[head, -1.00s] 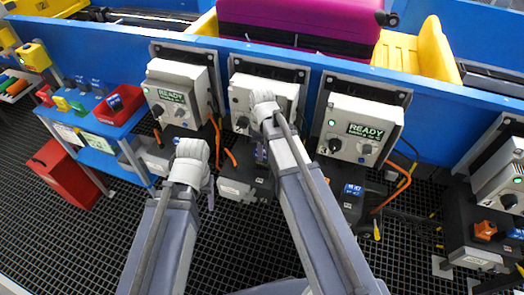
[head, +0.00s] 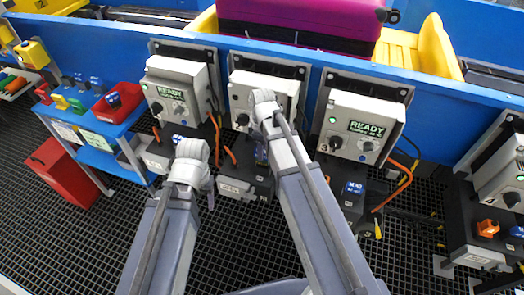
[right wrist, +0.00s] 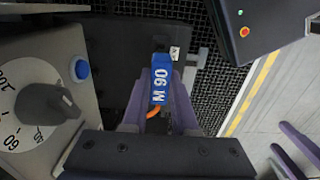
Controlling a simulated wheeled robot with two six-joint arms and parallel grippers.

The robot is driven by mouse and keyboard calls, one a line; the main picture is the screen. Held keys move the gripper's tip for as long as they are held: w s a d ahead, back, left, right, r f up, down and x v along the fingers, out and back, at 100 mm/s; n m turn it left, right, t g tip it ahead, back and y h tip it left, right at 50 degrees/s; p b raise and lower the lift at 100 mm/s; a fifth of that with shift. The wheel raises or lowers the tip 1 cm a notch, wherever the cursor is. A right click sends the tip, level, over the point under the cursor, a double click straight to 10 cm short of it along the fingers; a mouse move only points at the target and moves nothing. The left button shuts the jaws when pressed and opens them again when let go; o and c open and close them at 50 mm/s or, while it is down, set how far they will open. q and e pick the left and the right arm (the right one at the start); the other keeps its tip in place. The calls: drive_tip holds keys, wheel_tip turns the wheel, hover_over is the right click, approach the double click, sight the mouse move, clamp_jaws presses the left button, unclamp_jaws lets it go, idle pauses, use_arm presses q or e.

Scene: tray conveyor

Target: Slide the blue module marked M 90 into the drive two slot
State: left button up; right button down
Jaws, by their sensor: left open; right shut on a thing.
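The blue module marked M 90 (right wrist: 161,78) is between the purple fingers of my right gripper (right wrist: 158,105), which is shut on it. The module is over or at the dark base (right wrist: 115,50) beside the dial panel; I cannot tell how deep it sits. In the head view my right gripper (head: 262,152) is in front of the middle drive's base (head: 236,187), below the middle grey box (head: 285,90), mostly hidden by its own arm. My left gripper (head: 211,184) is open and empty, to the left of that base; its fingers also show in the right wrist view (right wrist: 292,150).
Left and right drive boxes (head: 165,72) (head: 368,112) show READY. Orange cables hang beside them. A blue module (head: 354,188) is in the right base. A blue cart (head: 140,118) with coloured bins stands left, with a red box (head: 65,172) below. Dark grating floor is clear in front.

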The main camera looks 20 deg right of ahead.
drive_tip(key=shift+f+b, duration=2.55)
drive_tip(key=c, duration=0.6)
unclamp_jaws()
drive_tip(key=shift+r, duration=0.15)
wheel_tip(320, 180, up, 8)
drive_tip(key=p, duration=0.8)
drive_tip(key=shift+f, duration=0.2)
drive_tip(key=shift+f, duration=0.1)
